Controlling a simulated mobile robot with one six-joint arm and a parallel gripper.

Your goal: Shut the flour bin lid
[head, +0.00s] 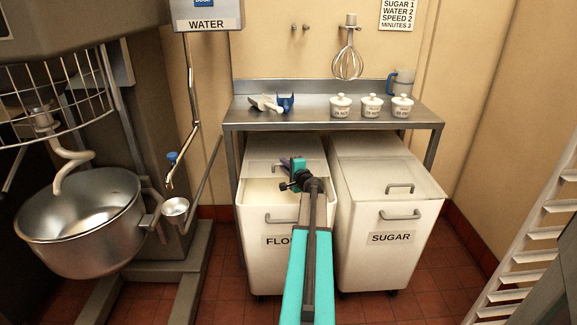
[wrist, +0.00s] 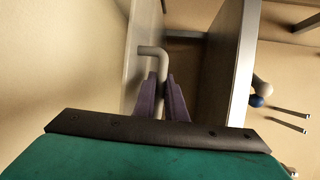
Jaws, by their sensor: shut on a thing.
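The white flour bin (head: 255,235) stands under the steel table, left of the sugar bin. Its front opening shows pale flour (head: 264,190); the lid (head: 262,167) is open, its front flap back from the bin's front edge. My gripper (head: 290,172) is over the bin at the flap, and my arm hides part of the bin and its label. In the wrist view, my purple fingers (wrist: 162,100) are closed around the grey lid handle (wrist: 152,51), which stands out from a pale panel at the left.
The sugar bin (head: 388,235), its lid closed, stands close on the right. A mixer bowl (head: 80,220) is at left, a rack (head: 525,250) at right.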

